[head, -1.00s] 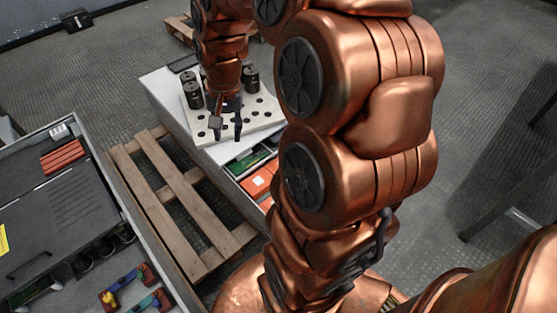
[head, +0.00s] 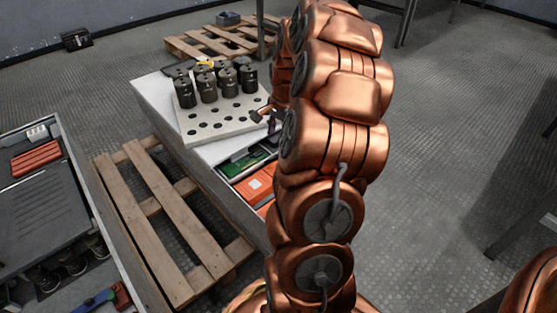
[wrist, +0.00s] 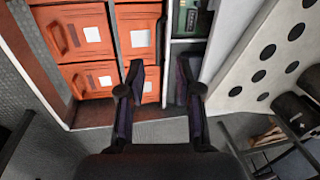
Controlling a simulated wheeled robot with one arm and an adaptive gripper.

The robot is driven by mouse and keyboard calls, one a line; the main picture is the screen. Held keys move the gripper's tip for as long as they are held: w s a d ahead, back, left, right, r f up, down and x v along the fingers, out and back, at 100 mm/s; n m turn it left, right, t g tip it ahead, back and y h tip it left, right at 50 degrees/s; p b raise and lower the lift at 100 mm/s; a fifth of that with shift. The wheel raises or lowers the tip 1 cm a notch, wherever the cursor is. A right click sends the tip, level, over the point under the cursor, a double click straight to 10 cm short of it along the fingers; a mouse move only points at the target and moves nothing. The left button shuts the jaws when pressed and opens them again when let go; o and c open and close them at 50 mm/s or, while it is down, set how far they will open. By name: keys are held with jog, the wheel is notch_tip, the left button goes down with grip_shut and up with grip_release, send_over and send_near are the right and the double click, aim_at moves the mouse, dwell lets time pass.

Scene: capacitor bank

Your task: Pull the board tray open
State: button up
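The tray with the green circuit board (head: 241,164) shows in the side of the white bench, below the perforated plate, in the head view. In the wrist view the green board (wrist: 187,20) lies in a narrow grey-walled compartment at the top centre. My gripper (wrist: 161,72) is open, its two dark fingers apart with nothing held between them. The fingertips are close to the compartment's near end; I cannot tell whether they touch it. In the head view my gripper (head: 264,117) is small at the plate's right edge, mostly hidden behind my arm.
Orange boxes (wrist: 88,80) fill the space left of the board compartment. The perforated plate (head: 222,124) carries several dark capacitors (head: 209,88). A wooden pallet (head: 165,205) lies on the floor left of the bench. A grey case (head: 55,190) stands at far left.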

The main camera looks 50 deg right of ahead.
jog(key=shift+m, duration=0.3)
jog(key=f+b, duration=0.1)
jog(key=f, duration=0.2)
jog(key=d+f+b, duration=0.1)
jog(key=f, duration=0.2)
jog(key=w+d+f+b, duration=0.1)
jog(key=f, duration=0.2)
jog(key=shift+w+f, duration=0.1)
jog(key=shift+f, duration=0.1)
grip_shut()
